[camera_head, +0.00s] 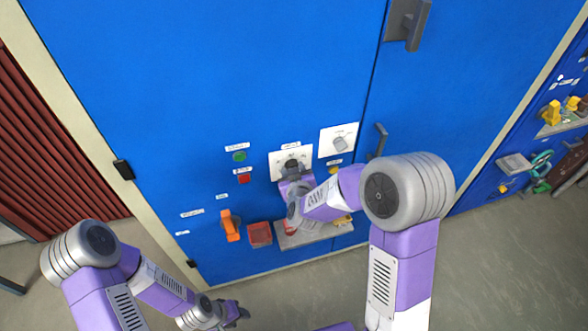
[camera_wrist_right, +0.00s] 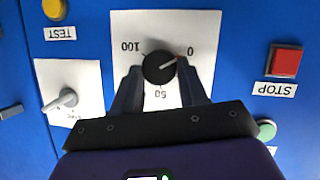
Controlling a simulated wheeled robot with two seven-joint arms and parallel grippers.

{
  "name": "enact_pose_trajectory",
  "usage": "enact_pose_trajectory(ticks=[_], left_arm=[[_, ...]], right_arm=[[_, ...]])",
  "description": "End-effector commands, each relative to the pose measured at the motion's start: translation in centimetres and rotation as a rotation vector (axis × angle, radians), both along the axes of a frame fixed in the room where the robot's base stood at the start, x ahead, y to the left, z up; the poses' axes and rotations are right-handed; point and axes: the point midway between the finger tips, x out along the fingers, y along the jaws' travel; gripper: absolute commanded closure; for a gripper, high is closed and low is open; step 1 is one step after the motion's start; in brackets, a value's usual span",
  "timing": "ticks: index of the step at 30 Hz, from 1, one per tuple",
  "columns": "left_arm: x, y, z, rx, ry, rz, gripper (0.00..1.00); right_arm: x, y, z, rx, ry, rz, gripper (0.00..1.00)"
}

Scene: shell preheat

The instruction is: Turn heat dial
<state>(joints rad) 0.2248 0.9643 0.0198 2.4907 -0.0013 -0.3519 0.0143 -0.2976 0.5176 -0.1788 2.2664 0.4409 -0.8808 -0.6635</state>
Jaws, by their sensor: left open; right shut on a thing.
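The heat dial (camera_wrist_right: 158,67) is a round black knob on a white plate (camera_wrist_right: 205,30) marked 0, 50 and 100, seen upside down in the right wrist view. Its light pointer line aims toward the 0 mark. My right gripper (camera_wrist_right: 159,76) is shut on the dial, with one finger on each side of it. In the head view my right gripper (camera_head: 290,168) reaches the dial's plate (camera_head: 277,160) on the blue panel and mostly covers the dial. My left gripper (camera_head: 242,311) is open and empty, low down near the floor, away from the panel.
A second white plate with a grey knob (camera_head: 339,143) is beside the dial. Green (camera_head: 239,156) and red (camera_head: 243,179) buttons are on its left. An orange handle (camera_head: 231,226), a red box (camera_head: 260,234) and a grey shelf (camera_head: 318,235) are below.

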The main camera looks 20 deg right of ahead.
Motion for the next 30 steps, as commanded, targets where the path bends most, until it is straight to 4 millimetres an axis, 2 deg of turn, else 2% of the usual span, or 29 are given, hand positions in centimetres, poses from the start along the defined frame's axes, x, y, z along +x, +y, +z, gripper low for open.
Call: enact_pose_trajectory(ticks=[13, 14, 18, 26, 30], left_arm=[[0.0, 0.0, 0.1, 0.000, 0.000, 0.000, 0.57], [0.0, 0.0, 0.1, 0.000, 0.000, 0.000, 0.57], [0.0, 0.0, 0.1, 0.000, 0.000, 0.000, 0.57], [0.0, 0.0, 0.1, 0.000, 0.000, 0.000, 0.57], [0.0, 0.0, 0.3, 0.000, 0.000, 0.000, 0.57]], right_arm=[[0.1, -0.1, 0.2, -0.009, -0.007, -0.002, 0.88], [0.1, -0.1, 0.2, -0.008, -0.007, -0.003, 0.53], [0.1, 0.0, 0.1, -0.008, -0.005, -0.002, 0.33], [0.0, 0.0, 0.1, -0.007, -0.003, -0.001, 0.33], [-0.9, 0.2, 0.5, -0.006, -0.002, 0.001, 0.33]])
